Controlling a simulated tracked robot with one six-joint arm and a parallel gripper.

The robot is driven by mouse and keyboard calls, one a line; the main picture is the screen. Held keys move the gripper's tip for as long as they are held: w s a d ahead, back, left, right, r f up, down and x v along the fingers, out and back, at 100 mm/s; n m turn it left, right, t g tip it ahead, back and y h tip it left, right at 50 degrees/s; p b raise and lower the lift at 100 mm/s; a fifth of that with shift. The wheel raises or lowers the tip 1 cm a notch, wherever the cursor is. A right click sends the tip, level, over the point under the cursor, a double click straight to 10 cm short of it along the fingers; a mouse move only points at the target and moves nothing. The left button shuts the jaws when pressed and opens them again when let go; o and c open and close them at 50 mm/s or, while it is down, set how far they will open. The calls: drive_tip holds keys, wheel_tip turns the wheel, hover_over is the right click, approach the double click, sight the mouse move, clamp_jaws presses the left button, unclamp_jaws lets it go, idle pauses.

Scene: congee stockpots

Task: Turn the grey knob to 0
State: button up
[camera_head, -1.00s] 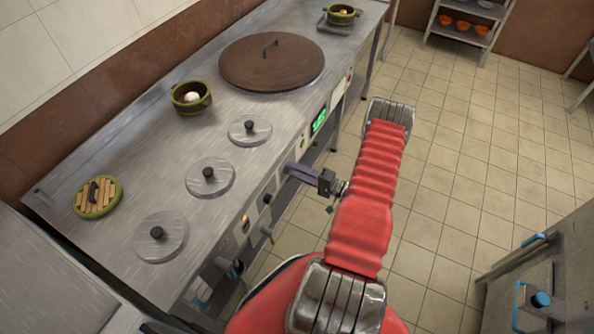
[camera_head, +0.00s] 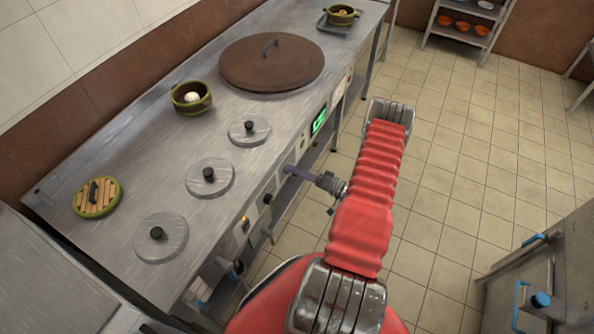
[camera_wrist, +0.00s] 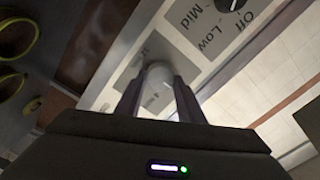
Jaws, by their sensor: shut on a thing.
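The grey knob (camera_wrist: 158,72) shows in the wrist view as a pale rounded knob on a light panel. The two fingers of my gripper (camera_wrist: 157,88) are shut on it, one on each side. The marks around this knob are blurred and I cannot read them, so its setting is unclear. In the head view my gripper (camera_head: 291,170) reaches the front panel of the steel counter (camera_head: 120,140) from the right. The knob is not clearly visible there behind the fingers.
A dark knob (camera_wrist: 229,4) with labels Off, Low and Mid sits on the same panel. A green display (camera_head: 318,121) is further along the front. Round lids (camera_head: 161,237), a brown cover (camera_head: 271,65) and a green pot (camera_head: 190,98) are on the counter.

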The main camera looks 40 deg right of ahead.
drive_tip(key=shift+s+a+f, duration=0.1)
drive_tip(key=shift+f, duration=0.15)
drive_tip(key=o, duration=0.8)
drive_tip(key=shift+o, duration=1.3)
drive_tip(key=shift+r, duration=0.1)
drive_tip(key=v, duration=1.3)
drive_tip(key=shift+s, duration=0.3)
